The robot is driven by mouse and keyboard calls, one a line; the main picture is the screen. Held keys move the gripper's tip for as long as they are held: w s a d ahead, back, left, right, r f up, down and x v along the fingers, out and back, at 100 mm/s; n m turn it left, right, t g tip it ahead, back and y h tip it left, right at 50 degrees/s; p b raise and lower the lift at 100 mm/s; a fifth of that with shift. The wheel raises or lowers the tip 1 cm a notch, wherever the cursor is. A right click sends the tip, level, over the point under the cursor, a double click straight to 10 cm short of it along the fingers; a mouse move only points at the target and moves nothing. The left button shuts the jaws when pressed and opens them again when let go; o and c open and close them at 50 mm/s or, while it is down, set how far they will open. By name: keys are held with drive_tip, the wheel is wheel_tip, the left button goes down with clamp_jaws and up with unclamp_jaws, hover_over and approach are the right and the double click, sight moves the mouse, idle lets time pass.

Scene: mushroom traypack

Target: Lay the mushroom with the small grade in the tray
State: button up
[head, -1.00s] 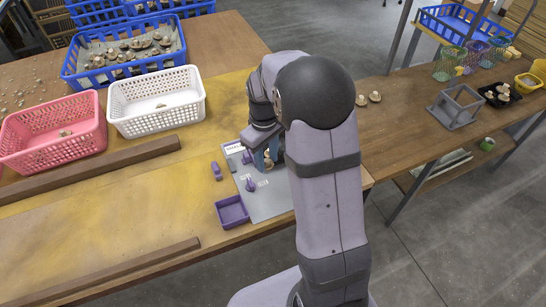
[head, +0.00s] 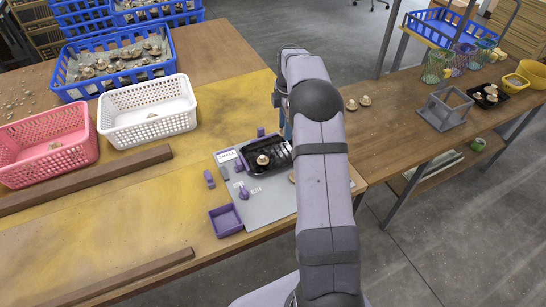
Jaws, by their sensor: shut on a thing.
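A black tray (head: 282,160) lies on the grey mat (head: 262,207). A pale mushroom (head: 263,160) sits at its left part, and the other slots that show look empty. Another mushroom (head: 292,178) lies on the mat, half hidden by my arm. A small white card with print (head: 227,156) stands at the mat's back left corner. My gripper (head: 287,130) is mostly hidden behind my arm, at the back right of the tray. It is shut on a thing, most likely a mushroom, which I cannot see.
An open purple box (head: 226,220) stands at the mat's front left corner. Small purple pieces (head: 209,179) lie around the mat. White (head: 147,115) and pink (head: 48,145) baskets stand to the left.

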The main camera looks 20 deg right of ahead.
sight(285, 155)
drive_tip(key=shift+w+d+n, duration=0.1)
drive_tip(key=shift+d+n, duration=0.2)
drive_tip(key=shift+f+p, duration=1.15)
drive_tip(key=shift+f, duration=3.85)
drive_tip(key=shift+f, duration=0.2)
drive_tip(key=o, duration=0.7)
drive_tip(key=shift+o, duration=0.2)
drive_tip(key=shift+r, duration=0.1)
drive_tip(key=r+b, duration=0.1)
drive_tip(key=r, duration=0.7)
drive_tip(key=r+b, duration=0.1)
drive_tip(key=r, duration=0.3)
drive_tip(key=shift+s+r+b, duration=0.1)
drive_tip(key=shift+s+b, duration=0.25)
drive_tip(key=shift+a, duration=0.1)
